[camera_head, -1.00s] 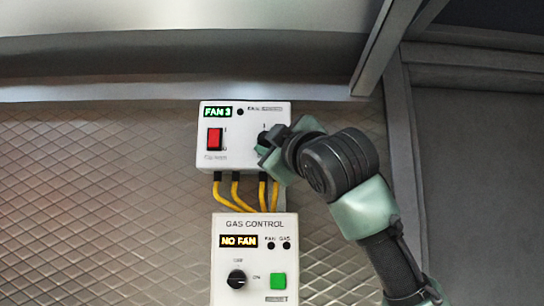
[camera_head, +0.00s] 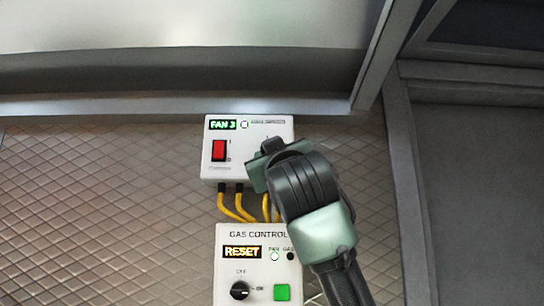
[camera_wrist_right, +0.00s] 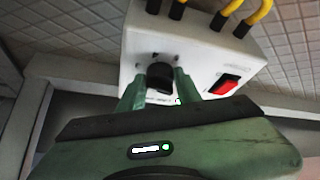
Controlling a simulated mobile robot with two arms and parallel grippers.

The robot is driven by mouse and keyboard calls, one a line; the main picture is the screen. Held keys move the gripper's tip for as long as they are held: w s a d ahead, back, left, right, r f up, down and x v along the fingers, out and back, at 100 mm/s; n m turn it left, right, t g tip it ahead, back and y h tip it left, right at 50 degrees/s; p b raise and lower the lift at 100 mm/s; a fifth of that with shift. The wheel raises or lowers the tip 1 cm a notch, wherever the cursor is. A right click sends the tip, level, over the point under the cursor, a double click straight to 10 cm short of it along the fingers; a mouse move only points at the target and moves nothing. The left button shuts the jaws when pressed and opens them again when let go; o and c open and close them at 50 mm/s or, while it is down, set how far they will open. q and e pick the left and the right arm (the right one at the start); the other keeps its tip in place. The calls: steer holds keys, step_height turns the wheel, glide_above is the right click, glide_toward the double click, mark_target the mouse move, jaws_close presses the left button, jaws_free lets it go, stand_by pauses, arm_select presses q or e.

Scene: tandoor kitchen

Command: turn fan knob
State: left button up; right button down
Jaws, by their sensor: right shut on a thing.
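The white fan control box (camera_head: 240,135) is on the tiled wall, with a green display reading FAN 3, a lit white lamp and a red switch (camera_head: 218,150). In the right wrist view the black fan knob (camera_wrist_right: 159,76) is on the box's face, between the two green fingers of my right gripper (camera_wrist_right: 161,90), which is shut on it. In the head view my right gripper (camera_head: 263,160) covers the knob and the box's lower right part. My left gripper is not in view.
Below, the gas control box (camera_head: 235,234) shows RESET, a lit FAN lamp, a black knob (camera_head: 240,290) and a green button (camera_head: 281,292). Yellow cables (camera_head: 237,204) hang between the boxes. A metal hood edge (camera_head: 180,105) runs above; a grey frame (camera_head: 408,180) stands to the right.

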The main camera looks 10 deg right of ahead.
steer(key=c, duration=1)
jaws_free()
steer(key=b+v, duration=0.4)
steer(key=v, duration=0.4)
steer(key=shift+w+r, duration=0.1)
